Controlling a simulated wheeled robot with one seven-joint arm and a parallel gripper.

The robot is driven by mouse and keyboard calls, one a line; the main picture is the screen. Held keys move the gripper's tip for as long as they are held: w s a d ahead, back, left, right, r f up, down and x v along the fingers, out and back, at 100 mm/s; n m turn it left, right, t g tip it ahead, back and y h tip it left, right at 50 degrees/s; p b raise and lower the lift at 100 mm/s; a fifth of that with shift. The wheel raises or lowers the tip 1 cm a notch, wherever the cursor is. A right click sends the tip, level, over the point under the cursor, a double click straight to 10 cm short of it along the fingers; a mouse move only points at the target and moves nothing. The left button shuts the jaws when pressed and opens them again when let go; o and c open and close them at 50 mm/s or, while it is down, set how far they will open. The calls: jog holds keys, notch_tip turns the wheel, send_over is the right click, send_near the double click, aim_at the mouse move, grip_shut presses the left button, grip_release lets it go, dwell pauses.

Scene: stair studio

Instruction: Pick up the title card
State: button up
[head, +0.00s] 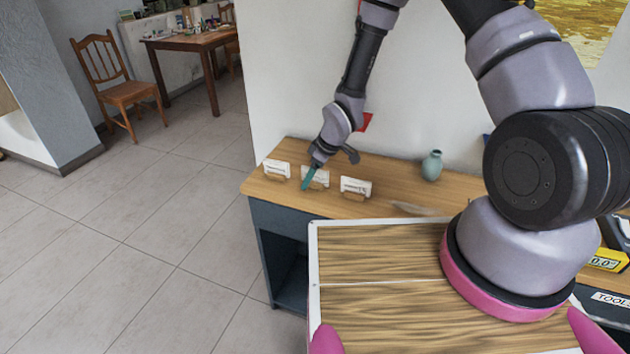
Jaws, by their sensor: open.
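Three small white cards stand in wooden holders in a row along the left part of a wooden-topped cabinet: a left card (277,168), a middle card (321,174) and a right card (356,186). Their print is too small to read, so I cannot tell which is the title card. My gripper (310,178) is open, with a teal finger in front of the middle card and its holder, partly covering them. I cannot tell whether it touches them. The other finger is not clearly visible.
A teal vase (432,165) stands farther right on the cabinet top (390,170), near the wall. A flat greyish object (415,209) lies in front of it. A yellow device (606,261) is at the right edge. A chair (115,85) and dining table (190,40) stand far left; the floor between is clear.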

grip_shut()
notch_tip(320, 180, up, 10)
dwell(0.6)
